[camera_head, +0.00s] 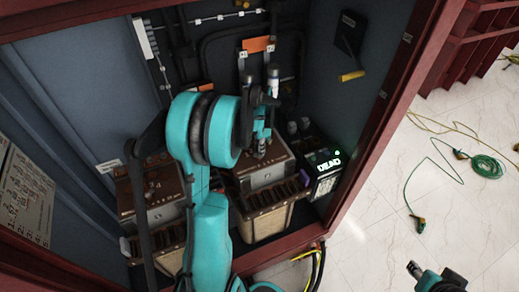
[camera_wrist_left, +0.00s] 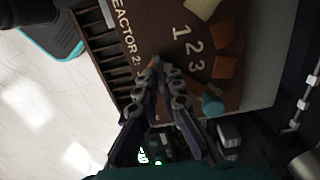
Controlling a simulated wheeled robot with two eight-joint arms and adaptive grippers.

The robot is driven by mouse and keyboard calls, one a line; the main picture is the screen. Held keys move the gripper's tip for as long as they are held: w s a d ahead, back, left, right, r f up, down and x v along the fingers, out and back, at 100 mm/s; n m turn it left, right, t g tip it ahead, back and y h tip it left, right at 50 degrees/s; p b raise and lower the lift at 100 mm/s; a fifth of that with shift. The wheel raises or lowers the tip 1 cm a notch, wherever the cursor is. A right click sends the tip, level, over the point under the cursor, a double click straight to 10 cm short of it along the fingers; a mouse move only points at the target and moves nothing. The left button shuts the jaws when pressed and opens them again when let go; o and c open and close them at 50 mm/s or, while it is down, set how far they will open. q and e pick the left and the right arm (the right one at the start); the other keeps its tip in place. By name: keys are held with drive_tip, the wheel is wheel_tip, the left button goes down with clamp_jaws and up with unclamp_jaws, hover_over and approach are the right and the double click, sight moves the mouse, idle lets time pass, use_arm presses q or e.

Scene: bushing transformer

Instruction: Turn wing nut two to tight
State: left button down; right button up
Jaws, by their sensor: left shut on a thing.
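The reactor 2 unit (camera_head: 262,176) stands in the cabinet, with a brown top over a pale body. In the left wrist view its brown top (camera_wrist_left: 150,30) carries the words "REACTOR 2" and the numbers 1, 2 and 3. My left gripper (camera_head: 260,150) reaches down onto this top. In the left wrist view my left gripper's fingertips (camera_wrist_left: 160,68) come together beside the lettering, closed on a small part. That part, likely a wing nut, is mostly hidden between the fingers. My right gripper (camera_head: 416,271) is partly in view at the bottom right, away from the cabinet; its jaws are unclear.
A similar unit (camera_head: 158,192) stands to the left, partly behind my left arm. A black box with a lit green display (camera_head: 326,164) is close on the right. The red cabinet frame (camera_head: 378,108) bounds the space. Green cable (camera_head: 487,165) lies on the floor.

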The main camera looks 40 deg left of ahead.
use_arm(q)
drive_tip(key=c, duration=1.7)
unclamp_jaws()
drive_tip(key=shift+r, duration=0.15)
wheel_tip(320, 180, up, 12)
drive_tip(key=shift+f, duration=0.1)
drive_tip(key=s+d+n+t, duration=0.2)
drive_tip(key=s+d, duration=0.2)
drive_tip(key=d, duration=0.3)
drive_tip(key=s+d+n+t, duration=0.1)
drive_tip(key=s+d+t, duration=0.1)
drive_tip(key=s+d, duration=0.3)
drive_tip(key=s+d+n+t, duration=0.2)
drive_tip(key=s+d+t, duration=0.1)
drive_tip(key=d, duration=0.8)
drive_tip(key=shift+s+d+f+n, duration=0.15)
drive_tip(key=shift+s+n, duration=0.15)
drive_tip(key=shift+s, duration=0.45)
